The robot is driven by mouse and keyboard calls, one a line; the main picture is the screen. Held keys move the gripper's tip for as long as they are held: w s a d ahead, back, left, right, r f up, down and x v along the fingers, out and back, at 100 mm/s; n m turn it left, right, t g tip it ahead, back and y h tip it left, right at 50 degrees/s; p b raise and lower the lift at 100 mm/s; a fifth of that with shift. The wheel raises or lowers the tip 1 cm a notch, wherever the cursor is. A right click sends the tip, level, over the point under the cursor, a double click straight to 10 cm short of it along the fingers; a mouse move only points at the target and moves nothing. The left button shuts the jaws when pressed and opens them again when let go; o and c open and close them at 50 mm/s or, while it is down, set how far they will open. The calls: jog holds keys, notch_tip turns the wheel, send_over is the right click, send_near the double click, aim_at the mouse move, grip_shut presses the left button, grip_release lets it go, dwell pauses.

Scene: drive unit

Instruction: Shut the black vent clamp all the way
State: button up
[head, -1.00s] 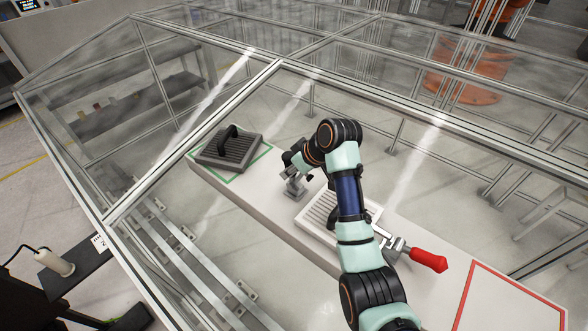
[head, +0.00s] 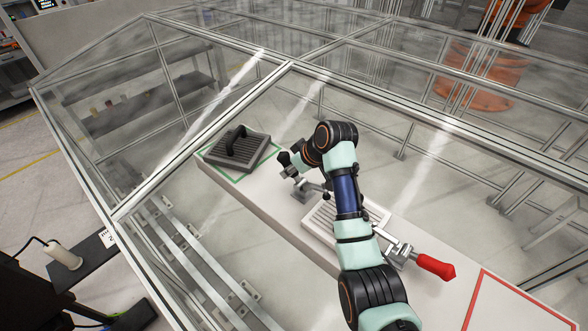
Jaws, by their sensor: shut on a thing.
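The black vent clamp (head: 303,193) is a metal toggle clamp standing on the white bench at the left end of a light ribbed vent (head: 322,222). Its bar reaches right to a dark tip near the vent's edge. I cannot tell whether the tip touches the vent. My gripper (head: 291,161) is shut on the clamp's black handle, just above and left of the clamp's metal body. The fingers are small and partly hidden behind my wrist. My forearm hides part of the vent.
A second clamp with a red handle (head: 436,267) sits at the vent's right end. A dark ribbed vent (head: 238,150) lies in the green outlined area. The red outlined area (head: 515,303) is empty. Clear panels and metal rails surround the bench.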

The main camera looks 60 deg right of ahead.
aim_at(284, 152)
jog(key=shift+b+x, duration=0.55)
jog(key=shift+x, duration=1.05)
jog(key=o, duration=0.8)
jog(key=shift+r, duration=0.1)
notch_tip(284, 152, up, 9)
jog(key=p, duration=0.8)
